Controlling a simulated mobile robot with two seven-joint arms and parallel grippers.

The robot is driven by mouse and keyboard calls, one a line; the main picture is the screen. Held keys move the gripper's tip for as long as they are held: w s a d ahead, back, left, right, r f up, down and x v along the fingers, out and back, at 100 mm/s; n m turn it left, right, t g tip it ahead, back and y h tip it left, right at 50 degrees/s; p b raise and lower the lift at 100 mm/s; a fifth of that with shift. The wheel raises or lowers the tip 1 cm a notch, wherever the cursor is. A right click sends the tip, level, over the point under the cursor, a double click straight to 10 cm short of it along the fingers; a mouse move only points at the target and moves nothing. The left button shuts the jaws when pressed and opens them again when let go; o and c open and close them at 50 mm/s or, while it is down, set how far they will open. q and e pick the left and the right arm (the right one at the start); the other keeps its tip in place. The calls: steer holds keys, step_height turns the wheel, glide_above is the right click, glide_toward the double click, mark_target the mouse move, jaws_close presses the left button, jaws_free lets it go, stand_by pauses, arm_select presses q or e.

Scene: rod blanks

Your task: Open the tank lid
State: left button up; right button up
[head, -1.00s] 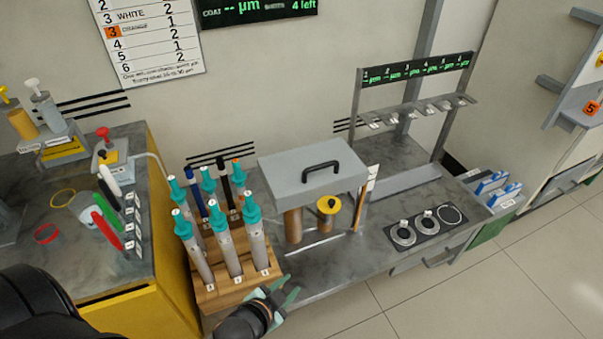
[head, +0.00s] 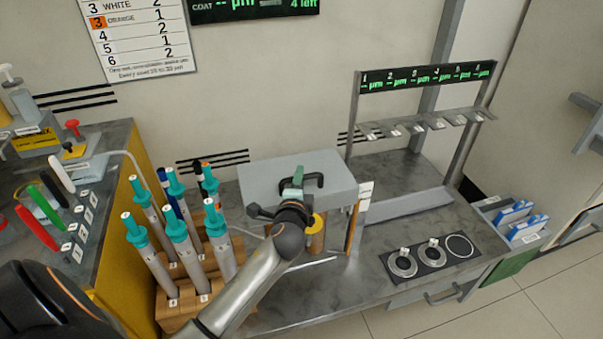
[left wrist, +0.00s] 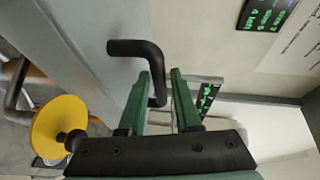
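The tank lid (head: 245,178) is a flat grey slab with a black bar handle (head: 315,180) on top; it lies level, closed. In the left wrist view, the grey lid (left wrist: 85,30) fills the upper left and the handle (left wrist: 130,47) bends down between the fingertips. My left gripper (head: 296,178) is at the handle in the head view and hides part of it. Its green fingers (left wrist: 163,75) are apart, with the handle's end in the gap and not clamped. My right gripper is out of view.
A wooden rack (head: 180,312) of teal-capped tubes stands left of the tank, close to my left arm. A yellow-capped part (head: 318,222) is under the lid's front. A gauge stand (head: 425,78) and a dark panel with round pads (head: 432,258) are to the right.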

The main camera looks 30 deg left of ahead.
arm_select(q)
steer(key=shift+x, duration=1.9)
steer(key=shift+c, duration=0.3)
steer(key=shift+d, duration=0.1)
jaws_close()
steer(key=shift+f, duration=0.1)
